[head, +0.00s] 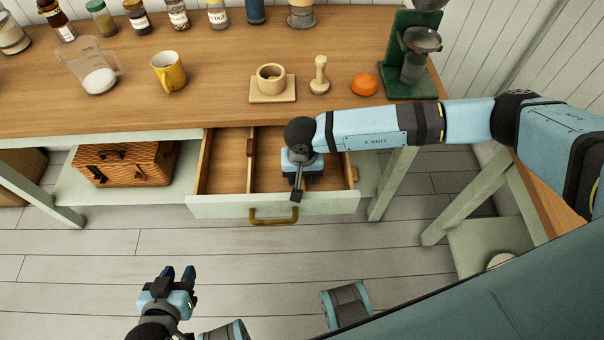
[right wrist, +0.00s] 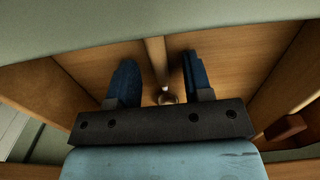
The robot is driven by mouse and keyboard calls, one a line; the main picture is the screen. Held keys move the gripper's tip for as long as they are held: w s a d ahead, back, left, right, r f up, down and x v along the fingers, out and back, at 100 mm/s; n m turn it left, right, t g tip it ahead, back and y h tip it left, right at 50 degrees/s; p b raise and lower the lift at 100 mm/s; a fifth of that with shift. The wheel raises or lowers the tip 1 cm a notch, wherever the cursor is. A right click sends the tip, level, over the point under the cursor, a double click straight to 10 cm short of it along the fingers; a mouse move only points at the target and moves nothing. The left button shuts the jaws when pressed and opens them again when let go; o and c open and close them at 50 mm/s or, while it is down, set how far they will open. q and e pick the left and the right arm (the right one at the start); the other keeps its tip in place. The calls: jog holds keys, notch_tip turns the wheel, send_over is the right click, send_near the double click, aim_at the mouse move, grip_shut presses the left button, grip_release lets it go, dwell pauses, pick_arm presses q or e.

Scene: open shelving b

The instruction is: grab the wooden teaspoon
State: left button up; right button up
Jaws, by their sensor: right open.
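My right gripper (head: 297,180) reaches down into the open drawer (head: 225,205). In the right wrist view its two dark blue fingers (right wrist: 160,78) are apart. Between and below them shows a small rounded wooden piece (right wrist: 167,98), which may be part of the wooden teaspoon. It is largely hidden by the gripper body, and I cannot tell whether a finger touches it. No spoon can be made out in the head view, where my right gripper and arm cover part of the drawer. My left gripper (head: 179,272) is open and empty above the floor at the lower left.
A thin wooden strip (right wrist: 156,60) runs between my right fingers. The worktop (head: 215,95) above holds a yellow mug (head: 168,71), a wooden tamper (head: 319,76), an orange (head: 364,84) and a green grinder (head: 410,55).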

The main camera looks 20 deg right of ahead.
jog(key=shift+f, duration=0.1)
grip_shut()
dwell(0.3)
